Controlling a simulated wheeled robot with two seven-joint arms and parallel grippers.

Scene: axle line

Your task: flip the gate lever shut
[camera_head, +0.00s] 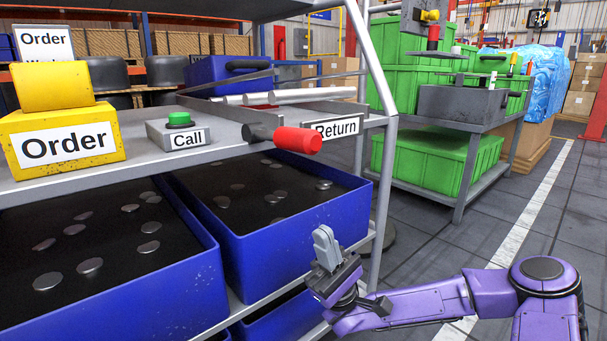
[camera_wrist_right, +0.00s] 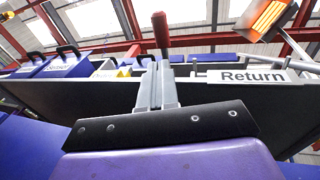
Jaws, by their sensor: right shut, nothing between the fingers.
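A lever with a bright red grip (camera_head: 297,139) and a dark pivot sticks out over the shelf's front edge, beside the "Return" sign (camera_head: 337,127). I take it to be the gate lever. My left gripper is not in view.
A "Call" box with a green button (camera_head: 179,119) and a yellow "Order" box (camera_head: 62,140) stand on the shelf (camera_head: 217,155). Blue bins (camera_head: 290,233) with metal discs sit below. A slanted grey post (camera_head: 384,190) bounds the rack at right. Green crates (camera_head: 435,160) stand beyond.

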